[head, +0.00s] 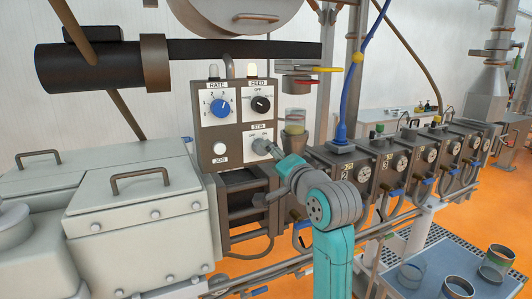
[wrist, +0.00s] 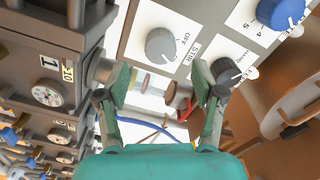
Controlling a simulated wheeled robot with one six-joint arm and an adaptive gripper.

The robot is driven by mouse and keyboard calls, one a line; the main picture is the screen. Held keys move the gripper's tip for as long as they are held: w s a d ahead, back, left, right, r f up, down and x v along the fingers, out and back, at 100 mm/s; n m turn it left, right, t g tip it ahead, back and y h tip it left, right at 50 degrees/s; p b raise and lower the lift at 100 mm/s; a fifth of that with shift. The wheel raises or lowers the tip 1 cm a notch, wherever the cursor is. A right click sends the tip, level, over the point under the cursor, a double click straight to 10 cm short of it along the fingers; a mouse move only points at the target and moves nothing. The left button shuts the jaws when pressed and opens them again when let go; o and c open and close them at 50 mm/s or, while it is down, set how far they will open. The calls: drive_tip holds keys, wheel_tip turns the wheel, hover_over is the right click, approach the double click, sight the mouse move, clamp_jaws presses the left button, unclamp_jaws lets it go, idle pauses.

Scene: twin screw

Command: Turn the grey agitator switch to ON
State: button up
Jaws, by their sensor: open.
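The grey agitator switch (head: 262,147) is a round knob on the lower right of the control panel (head: 205,124), partly crowded by my arm in the head view. It shows large in the wrist view (wrist: 160,45), on a white plate marked STIR with OFF readable beside it. My gripper (wrist: 162,82) is open and empty. Its two fingers are spread on either side of the knob's line in the wrist view, with the knob apparently beyond the fingertips. Contact is not visible.
A blue RATE knob (head: 220,107), a black FEED knob (head: 261,104) and a white JOG button (head: 219,148) share the panel. A sample cup (head: 295,122) stands right of it. A row of barrel units with gauges (head: 401,162) runs to the right.

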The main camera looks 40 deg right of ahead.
drive_tip(key=shift+v, duration=2.75)
drive_tip(key=s+a+f+n+y, duration=0.1)
drive_tip(key=s+a+f+n, duration=0.2)
drive_tip(key=f, duration=0.7)
drive_tip(key=s+a+f+n+g, duration=0.1)
drive_tip(key=s+a+f, duration=0.2)
drive_tip(key=a+f, duration=0.5)
drive_tip(key=s+a+f+n+y, duration=0.1)
drive_tip(key=s+a+f+n, duration=0.15)
drive_tip(key=f, duration=0.95)
drive_tip(key=s+a+f+n+g+y, duration=0.1)
drive_tip(key=s+a+f+n, duration=0.2)
drive_tip(key=s, duration=0.4)
drive_tip(key=s+a+f+n, duration=0.1)
drive_tip(key=s+a+f, duration=0.2)
drive_tip(key=s+f, duration=0.25)
drive_tip(key=s+a+n+y, duration=0.1)
drive_tip(key=s+n, duration=0.1)
drive_tip(key=s, duration=0.6)
drive_tip(key=s+a+n+y, duration=0.1)
drive_tip(key=s+a+n, duration=0.1)
drive_tip(key=s, duration=0.7)
drive_tip(key=shift+s+a+n+g, duration=0.15)
drive_tip(key=shift+a+n+g, duration=0.2)
drive_tip(key=shift+n, duration=0.5)
